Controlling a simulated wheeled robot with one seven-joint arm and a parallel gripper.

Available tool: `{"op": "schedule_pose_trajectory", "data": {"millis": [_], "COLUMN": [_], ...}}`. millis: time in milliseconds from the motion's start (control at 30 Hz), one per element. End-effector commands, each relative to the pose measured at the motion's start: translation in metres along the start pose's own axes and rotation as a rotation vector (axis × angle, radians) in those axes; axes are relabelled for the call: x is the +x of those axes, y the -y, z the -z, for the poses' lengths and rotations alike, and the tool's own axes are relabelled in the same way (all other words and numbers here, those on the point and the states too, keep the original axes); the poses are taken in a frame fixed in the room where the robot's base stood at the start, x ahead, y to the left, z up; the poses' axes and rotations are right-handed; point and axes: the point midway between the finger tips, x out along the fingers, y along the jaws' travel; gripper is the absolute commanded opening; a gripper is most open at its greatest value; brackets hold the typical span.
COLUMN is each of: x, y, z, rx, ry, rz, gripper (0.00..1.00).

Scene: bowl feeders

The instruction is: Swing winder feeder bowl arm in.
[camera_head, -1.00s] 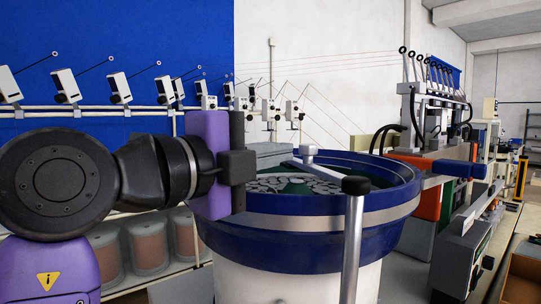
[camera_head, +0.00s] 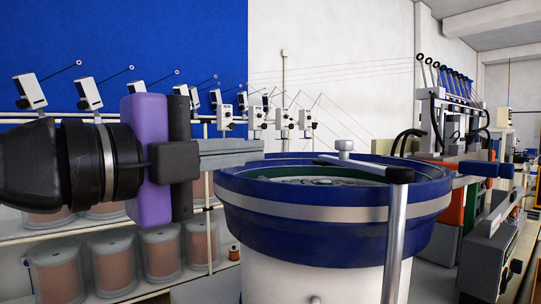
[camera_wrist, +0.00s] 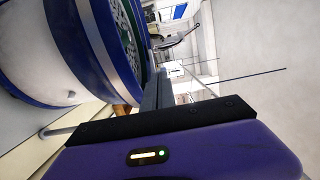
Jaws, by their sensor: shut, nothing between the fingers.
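The feeder bowl (camera_head: 330,212) is dark blue with a silver band and stands on a white pedestal. It shows at upper left in the wrist view (camera_wrist: 117,45). The bowl arm (camera_head: 365,166) is a flat bar over the rim, dark at its right end, above an upright silver post (camera_head: 396,235). A pale knob (camera_head: 344,146) stands behind the bar. My gripper (camera_head: 196,162), purple with dark parts, is left of the bowl, apart from the bowl arm. Its fingers (camera_wrist: 160,85) are shut and empty in the wrist view. Whether they touch the bowl is unclear.
Shelves with several copper-coloured spools (camera_head: 108,258) stand behind at left. Winding machines (camera_head: 450,130) and a control box (camera_head: 490,245) are to the right. Thin wires cross the background.

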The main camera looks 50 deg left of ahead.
Motion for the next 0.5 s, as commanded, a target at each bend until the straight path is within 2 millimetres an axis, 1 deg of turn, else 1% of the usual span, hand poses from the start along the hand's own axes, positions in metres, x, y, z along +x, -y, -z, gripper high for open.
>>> {"op": "schedule_pose_trajectory", "data": {"millis": [100, 167, 267, 300, 367, 433, 500], "x": [-0.010, -0.013, -0.017, -0.016, -0.015, -0.012, -0.010], "y": [0.001, 0.006, 0.029, 0.040, 0.053, 0.063, 0.067], "z": [-0.003, -0.004, -0.006, -0.008, -0.011, -0.013, -0.013], "rx": [0.000, 0.002, 0.010, 0.010, 0.006, 0.006, 0.007], "ry": [0.001, 0.003, 0.009, 0.006, -0.006, -0.035, -0.072], "rz": [0.001, 0.001, -0.006, -0.020, -0.047, -0.095, -0.148], "gripper": [0.00, 0.00, 0.00, 0.00, 0.00, 0.00, 0.00]}}
